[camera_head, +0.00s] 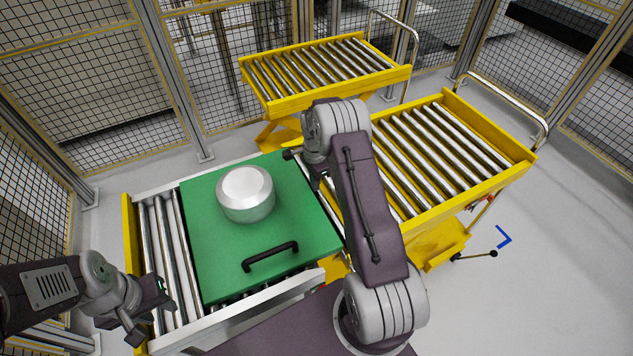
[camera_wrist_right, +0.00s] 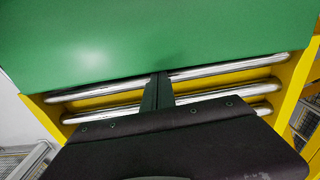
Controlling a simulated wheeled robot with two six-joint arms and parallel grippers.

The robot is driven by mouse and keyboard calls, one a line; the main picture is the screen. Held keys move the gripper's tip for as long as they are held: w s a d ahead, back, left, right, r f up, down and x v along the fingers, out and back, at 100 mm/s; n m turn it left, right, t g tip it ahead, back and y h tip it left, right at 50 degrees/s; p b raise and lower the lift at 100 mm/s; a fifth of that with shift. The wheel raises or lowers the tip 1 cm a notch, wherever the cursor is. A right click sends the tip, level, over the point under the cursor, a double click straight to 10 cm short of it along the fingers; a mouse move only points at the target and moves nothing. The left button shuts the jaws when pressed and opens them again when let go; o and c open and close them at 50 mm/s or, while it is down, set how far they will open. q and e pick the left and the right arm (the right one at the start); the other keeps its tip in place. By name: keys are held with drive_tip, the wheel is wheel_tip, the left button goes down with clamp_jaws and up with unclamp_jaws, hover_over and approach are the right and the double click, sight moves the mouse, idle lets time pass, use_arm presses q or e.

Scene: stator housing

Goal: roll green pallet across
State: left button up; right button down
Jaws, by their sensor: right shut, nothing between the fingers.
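The green pallet (camera_head: 215,255) is a flat square plate with a black handle (camera_head: 270,256) along its near side. A silver round housing (camera_head: 246,194) stands upright on it. The pallet lies on the near roller conveyor (camera_head: 158,250), towards its right side, with bare rollers to its left. My right gripper (camera_head: 318,182) is at the pallet's right edge. In the right wrist view its fingers (camera_wrist_right: 158,92) are shut and empty, with tips near the green edge above bare rollers. My left gripper (camera_head: 150,308) is beside the conveyor's front left; its finger gap is unclear.
A yellow roller cart (camera_head: 450,150) with bare rollers stands to the right of the near conveyor. Another yellow roller lift table (camera_head: 325,75) stands behind it, also empty. Mesh fencing (camera_head: 100,90) encloses the area. Grey floor (camera_head: 570,240) is free at the right.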

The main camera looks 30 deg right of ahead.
sight(278, 201)
drive_tip(key=a, duration=0.8)
drive_tip(key=a+p, duration=0.1)
drive_tip(key=a, duration=0.7)
drive_tip(key=shift+w+a, duration=0.2)
drive_tip(key=shift+a, duration=0.05)
drive_tip(key=d, duration=0.3)
drive_tip(key=shift+s+d+r, duration=0.1)
drive_tip(key=shift+d, duration=0.05)
drive_tip(key=shift+d+r, duration=0.25)
drive_tip(key=shift+r, duration=0.2)
drive_tip(key=shift+d+r, duration=0.2)
drive_tip(key=shift+r, duration=0.25)
wheel_tip(278, 201, up, 8)
drive_tip(key=shift+a, duration=0.1)
